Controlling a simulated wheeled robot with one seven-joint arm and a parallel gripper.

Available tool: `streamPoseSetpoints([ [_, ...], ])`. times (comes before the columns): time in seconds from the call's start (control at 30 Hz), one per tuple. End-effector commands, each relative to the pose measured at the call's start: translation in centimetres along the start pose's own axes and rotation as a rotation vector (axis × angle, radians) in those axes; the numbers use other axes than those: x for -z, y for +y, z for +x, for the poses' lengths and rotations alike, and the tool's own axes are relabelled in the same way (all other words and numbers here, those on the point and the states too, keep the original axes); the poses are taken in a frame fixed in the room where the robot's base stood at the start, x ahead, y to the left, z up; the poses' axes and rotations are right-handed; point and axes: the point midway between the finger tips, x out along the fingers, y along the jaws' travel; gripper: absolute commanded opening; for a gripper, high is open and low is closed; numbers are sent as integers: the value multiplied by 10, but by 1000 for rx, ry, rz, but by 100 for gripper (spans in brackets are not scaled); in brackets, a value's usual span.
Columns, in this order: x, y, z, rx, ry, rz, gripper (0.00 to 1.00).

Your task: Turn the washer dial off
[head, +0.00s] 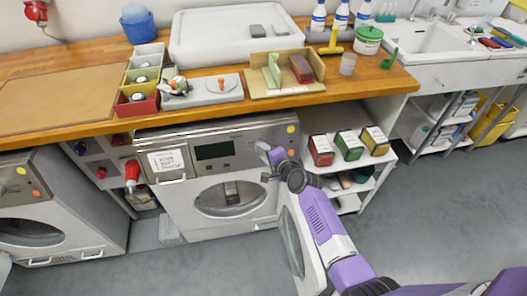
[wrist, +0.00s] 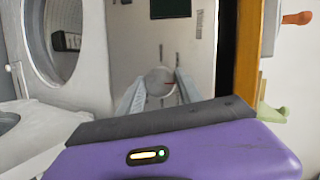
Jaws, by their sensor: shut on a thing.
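The washer (head: 225,135) stands under the wooden counter, with a dark display (head: 212,151) on its front panel. My gripper (head: 274,156) is at the right end of that panel. In the wrist view, the round grey washer dial (wrist: 160,80) sits between the two fingers of my gripper (wrist: 160,90), which is shut on it. The dial's pointer or marking cannot be made out. In the head view my gripper hides the dial.
The washer's round door (head: 291,243) stands open beside my arm, and its drum opening (head: 231,199) shows. The wooden counter (head: 75,120) overhangs the panel. A shelf (head: 351,193) with several boxes stands to the right. The grey floor (head: 440,215) farther right is clear.

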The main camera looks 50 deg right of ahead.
Motion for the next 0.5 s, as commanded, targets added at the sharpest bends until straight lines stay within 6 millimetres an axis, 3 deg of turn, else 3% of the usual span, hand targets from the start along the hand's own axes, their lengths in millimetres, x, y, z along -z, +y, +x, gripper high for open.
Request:
streamPoseSetpoints([
  [0.3,-1,2,0,-4,-2,0,2],
  [0.33,-1,2,0,-4,-2,0,48],
  [0.4,-1,2,0,-3,-2,0,62],
  [0.5,-1,1,0,-2,-2,0,64],
])
